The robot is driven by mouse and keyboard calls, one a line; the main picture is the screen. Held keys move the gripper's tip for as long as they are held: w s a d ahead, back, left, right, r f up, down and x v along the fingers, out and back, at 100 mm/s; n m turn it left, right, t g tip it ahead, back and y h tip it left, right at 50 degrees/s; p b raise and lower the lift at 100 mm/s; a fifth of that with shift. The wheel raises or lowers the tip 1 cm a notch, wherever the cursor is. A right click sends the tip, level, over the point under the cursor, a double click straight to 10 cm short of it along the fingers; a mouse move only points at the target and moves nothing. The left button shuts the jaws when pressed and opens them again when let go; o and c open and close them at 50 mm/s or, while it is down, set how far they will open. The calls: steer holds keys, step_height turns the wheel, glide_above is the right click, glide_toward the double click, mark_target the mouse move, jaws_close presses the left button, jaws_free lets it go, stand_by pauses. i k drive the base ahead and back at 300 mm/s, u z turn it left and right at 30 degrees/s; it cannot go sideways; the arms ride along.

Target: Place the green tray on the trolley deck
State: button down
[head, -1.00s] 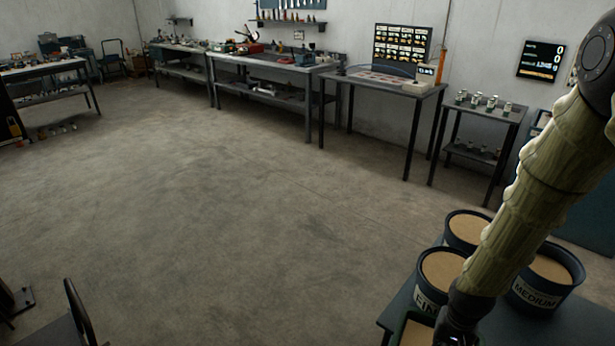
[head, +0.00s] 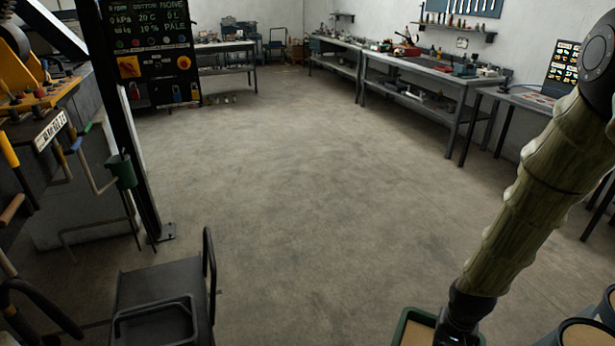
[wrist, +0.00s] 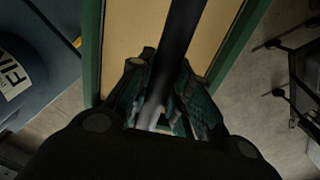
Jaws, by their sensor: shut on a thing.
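The green tray (head: 402,328) has a green rim and a tan inside. It shows only in part at the bottom of the head view. My gripper (head: 452,330) is at the tray's right part there. In the wrist view my gripper (wrist: 158,118) is shut on the tray, whose green rim (wrist: 91,50) runs up the left side; the fingers hide the grip itself. The trolley deck (head: 160,278) is a dark flat platform at the bottom left of the head view, left of the tray and apart from it. A dark raised-rim frame (head: 155,318) shows at its near end.
A black upright handle (head: 210,270) stands along the trolley's right side. Dark round bins (head: 585,332) with tan contents are at bottom right; one with a label (wrist: 20,80) is close left in the wrist view. A black post (head: 130,130) stands behind the trolley. The middle floor is clear.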

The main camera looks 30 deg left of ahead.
mark_target(161, 283)
steer(key=u, duration=1.15)
steer(key=i, duration=3.9)
steer(key=u, duration=1)
